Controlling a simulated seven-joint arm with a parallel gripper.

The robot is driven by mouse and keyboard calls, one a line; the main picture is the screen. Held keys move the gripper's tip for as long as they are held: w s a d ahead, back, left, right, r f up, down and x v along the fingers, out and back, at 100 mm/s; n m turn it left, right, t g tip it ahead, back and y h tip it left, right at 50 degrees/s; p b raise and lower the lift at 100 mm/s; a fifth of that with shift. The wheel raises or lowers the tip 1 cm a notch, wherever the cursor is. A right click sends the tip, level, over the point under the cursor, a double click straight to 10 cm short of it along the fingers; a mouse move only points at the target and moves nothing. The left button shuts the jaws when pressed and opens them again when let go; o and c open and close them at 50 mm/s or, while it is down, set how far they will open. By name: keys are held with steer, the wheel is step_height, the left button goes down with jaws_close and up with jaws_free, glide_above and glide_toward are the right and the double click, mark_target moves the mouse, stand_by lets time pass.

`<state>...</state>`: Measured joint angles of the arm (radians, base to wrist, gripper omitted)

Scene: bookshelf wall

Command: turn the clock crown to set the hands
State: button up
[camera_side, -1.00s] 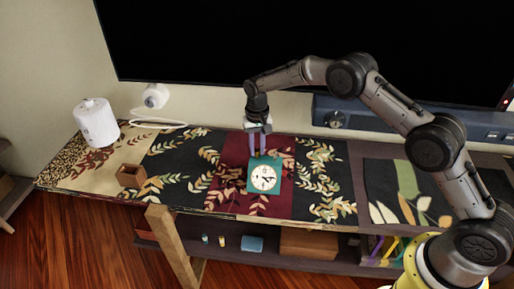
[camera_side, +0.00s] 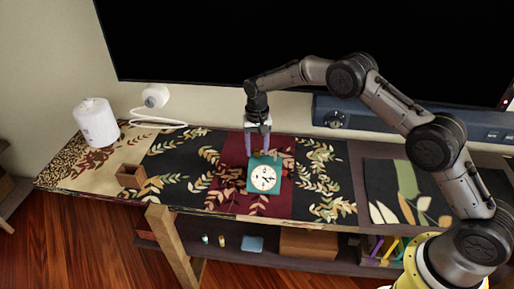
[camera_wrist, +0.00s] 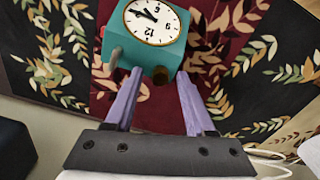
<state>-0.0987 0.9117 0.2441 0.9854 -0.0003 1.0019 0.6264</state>
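The clock is a teal box with a white round face and dark hands. It lies face up on the dark red part of the table cover in the side view (camera_side: 264,178) and shows at the top of the wrist view (camera_wrist: 153,20). A brown round knob (camera_wrist: 160,75), apparently the crown, sticks out of its side facing my gripper. A greyish peg (camera_wrist: 113,58) stands out nearby. My gripper (camera_side: 258,153) is at the clock's far edge, pointing down. Its purple fingers (camera_wrist: 159,77) are apart, one on each side of the brown knob; a gap shows on both sides.
A small brown open box (camera_side: 131,177) and a white cylinder (camera_side: 97,123) stand at the left. A white device with a cable (camera_side: 155,97) is at the back. A large dark screen (camera_side: 290,45) rises behind. The cover around the clock is clear.

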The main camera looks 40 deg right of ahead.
steer(key=shift+r, duration=0.1)
step_height(320, 180, up, 14)
steer(key=shift+f, duration=0.2)
stand_by(0.5)
steer(key=shift+r, duration=0.1)
step_height(320, 180, up, 9)
steer(key=t, duration=0.2)
glide_above(257, 151)
steer(key=d, duration=0.1)
steer(key=s+d+r+t, duration=0.1)
steer(key=s+d+r, duration=0.1)
steer(key=s+r, duration=0.95)
steer(key=s+d+r+n+t, duration=0.15)
steer(key=s+r, duration=0.35)
steer(key=s, duration=0.8)
steer(key=s+d+f+n+t, duration=0.1)
steer(key=s+f+n, duration=0.3)
steer(key=s+f, duration=0.9)
steer(key=s, duration=0.4)
steer(key=shift+s+d, duration=0.2)
